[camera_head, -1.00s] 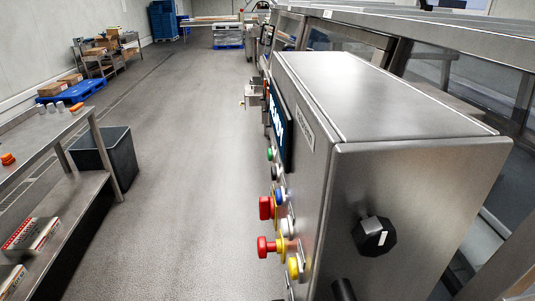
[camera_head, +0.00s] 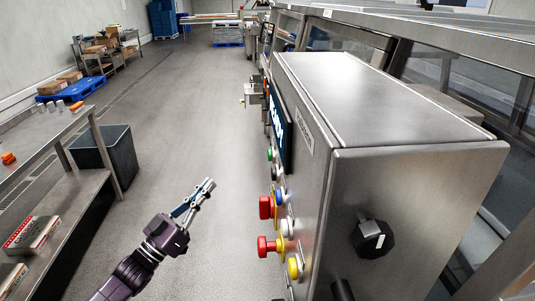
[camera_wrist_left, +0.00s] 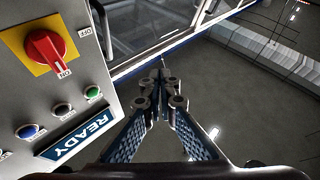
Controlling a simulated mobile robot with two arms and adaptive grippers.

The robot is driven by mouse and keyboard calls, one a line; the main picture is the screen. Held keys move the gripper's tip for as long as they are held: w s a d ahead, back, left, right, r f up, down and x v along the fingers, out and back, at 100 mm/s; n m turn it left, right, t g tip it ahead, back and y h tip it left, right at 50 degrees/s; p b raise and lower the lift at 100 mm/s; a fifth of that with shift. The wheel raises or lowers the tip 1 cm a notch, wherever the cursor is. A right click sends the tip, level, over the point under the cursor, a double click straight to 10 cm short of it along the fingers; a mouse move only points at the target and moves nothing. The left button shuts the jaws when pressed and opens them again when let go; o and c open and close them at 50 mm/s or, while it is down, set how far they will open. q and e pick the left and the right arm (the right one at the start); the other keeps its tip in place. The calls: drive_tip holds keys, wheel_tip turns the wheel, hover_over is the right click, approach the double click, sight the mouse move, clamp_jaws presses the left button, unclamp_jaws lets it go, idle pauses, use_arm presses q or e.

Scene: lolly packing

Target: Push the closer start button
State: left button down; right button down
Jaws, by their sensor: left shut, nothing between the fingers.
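The machine's control box (camera_head: 410,200) is on the right of the head view, its button panel facing left. On the panel are a green button (camera_head: 270,154), a black button (camera_head: 274,173) and a blue button (camera_head: 280,195). The left wrist view shows the green button (camera_wrist_left: 92,92), a dark button (camera_wrist_left: 62,109) and the blue button (camera_wrist_left: 28,131) above a "READY" display (camera_wrist_left: 82,138). No label reading start is legible. My left gripper (camera_head: 210,183) is shut and empty, left of the panel and apart from it. My right gripper is out of view.
Red knobs (camera_head: 267,207) stick out from the panel, and a red rotary switch (camera_wrist_left: 47,50) shows in the wrist view. A steel shelf table (camera_head: 100,180) and a dark bin (camera_head: 118,150) stand left. The floor between is open.

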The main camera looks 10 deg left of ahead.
sight(269, 155)
use_arm(q)
drive_tip(key=s+d+r+m+g+h, duration=0.1)
drive_tip(key=s+d+r+m+h, duration=0.1)
drive_tip(key=r, duration=0.4)
drive_tip(key=s+d+r+m+h, duration=0.1)
drive_tip(key=s+r+m+h, duration=0.1)
drive_tip(key=r+h, duration=0.2)
drive_tip(key=shift+s+d+r+g, duration=0.35)
drive_tip(key=shift+d+r+g, duration=0.05)
drive_tip(key=shift+r, duration=0.45)
drive_tip(key=w+d, duration=0.2)
drive_tip(key=d, duration=0.6)
drive_tip(key=shift+w+d+p, duration=0.25)
drive_tip(key=shift+p, duration=0.05)
drive_tip(key=shift+d, duration=0.1)
drive_tip(key=shift+w+d, duration=0.1)
drive_tip(key=shift+d, duration=0.2)
